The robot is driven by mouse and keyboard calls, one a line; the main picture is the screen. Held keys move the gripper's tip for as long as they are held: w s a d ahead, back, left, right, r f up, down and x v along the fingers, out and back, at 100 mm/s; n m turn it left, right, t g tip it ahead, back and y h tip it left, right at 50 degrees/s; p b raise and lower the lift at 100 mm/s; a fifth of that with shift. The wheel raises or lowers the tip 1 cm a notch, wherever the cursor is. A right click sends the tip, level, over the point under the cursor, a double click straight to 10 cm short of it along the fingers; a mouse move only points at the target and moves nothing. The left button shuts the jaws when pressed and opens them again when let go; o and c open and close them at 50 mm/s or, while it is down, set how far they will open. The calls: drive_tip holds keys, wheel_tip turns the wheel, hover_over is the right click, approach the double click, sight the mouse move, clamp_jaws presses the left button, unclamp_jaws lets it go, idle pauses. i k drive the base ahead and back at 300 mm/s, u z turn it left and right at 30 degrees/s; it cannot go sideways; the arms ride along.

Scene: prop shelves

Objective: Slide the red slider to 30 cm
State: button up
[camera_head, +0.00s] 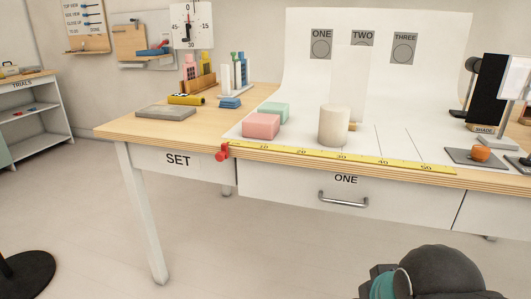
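The red slider (223,152) sits at the left end of the yellow ruler (310,155) on the front edge of the table. It is to the left of the 10 mark, near the ruler's zero end. The ruler's marks run 10 to 50 from left to right, and the 30 mark lies near the middle, below the cream cylinder. A dark rounded part of my arm with a teal band shows at the bottom right. My gripper's fingers are not in view, and nothing visible touches the slider.
A pink block (261,126), a mint block (274,112) and a cream cylinder (334,125) stand behind the ruler. A drawer handle (343,200) juts out below it. An orange object (480,153) sits at the right. The floor before the table's left part is clear.

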sight(220, 156)
drive_tip(key=z, duration=2.05)
drive_tip(key=i, duration=0.55)
drive_tip(key=u, duration=3.35)
